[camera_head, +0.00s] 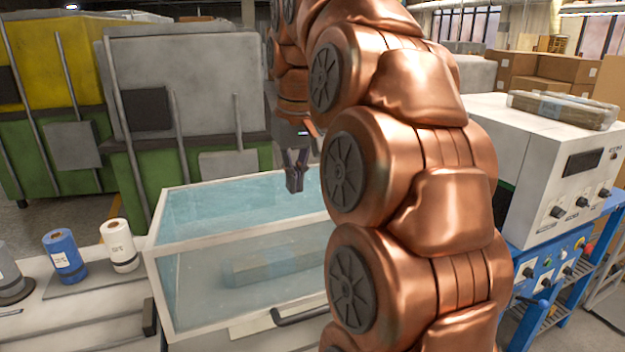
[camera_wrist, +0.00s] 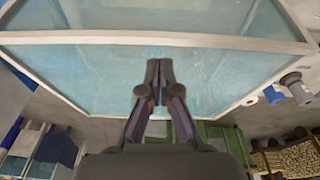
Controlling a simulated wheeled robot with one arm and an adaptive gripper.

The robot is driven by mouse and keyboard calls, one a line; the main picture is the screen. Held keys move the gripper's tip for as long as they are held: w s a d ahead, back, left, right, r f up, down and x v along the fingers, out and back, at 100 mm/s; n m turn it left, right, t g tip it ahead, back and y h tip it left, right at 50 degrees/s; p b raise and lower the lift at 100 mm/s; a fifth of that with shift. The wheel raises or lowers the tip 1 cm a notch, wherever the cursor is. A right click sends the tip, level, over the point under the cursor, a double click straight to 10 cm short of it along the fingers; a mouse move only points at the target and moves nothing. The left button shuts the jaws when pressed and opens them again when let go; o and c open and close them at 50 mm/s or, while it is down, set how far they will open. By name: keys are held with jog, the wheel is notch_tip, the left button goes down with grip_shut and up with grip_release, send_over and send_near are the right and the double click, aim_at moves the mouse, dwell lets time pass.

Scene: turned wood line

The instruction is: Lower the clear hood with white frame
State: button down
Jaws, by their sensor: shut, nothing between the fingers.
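The clear hood (camera_head: 195,265) with its white frame is a bluish see-through box at the lower middle of the head view. Its lower front edge shows close to the bench, but I cannot tell whether it rests there. A dark handle (camera_head: 300,315) is at its front bottom. A pale block (camera_head: 275,262) shows through its wall. My arm hides the hood's right part. My gripper (camera_head: 294,185) is shut and empty, pointing down near the hood's top far edge. In the wrist view my gripper (camera_wrist: 159,70) shows in front of the hood's pane and white frame bar (camera_wrist: 200,40); contact is unclear.
A blue roll (camera_head: 64,258) and a white roll (camera_head: 119,246) stand left of the hood. Green and grey machine housings (camera_head: 190,85) stand behind. A white control box (camera_head: 545,165) on a blue cart (camera_head: 550,275) stands at right, with a wrapped package (camera_head: 563,109) on top.

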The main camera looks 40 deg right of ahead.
jog(key=d+r+m+p, duration=0.1)
jog(key=d+r+p, duration=0.1)
jog(key=d+r, duration=0.3)
jog(key=b, duration=0.1)
send_over(311, 216)
jog(key=shift+w+d+f, duration=0.1)
jog(key=shift+d+f, duration=0.05)
jog(key=shift+f, duration=4)
jog(key=shift+s+a+f+p, duration=0.1)
jog(key=shift+s+f+p, duration=0.15)
jog(key=shift+f, duration=0.8)
jog(key=shift+s+a+f+p, duration=0.1)
jog(key=shift+f+p, duration=0.15)
jog(key=shift+f, duration=0.75)
jog(key=shift+t, duration=0.3)
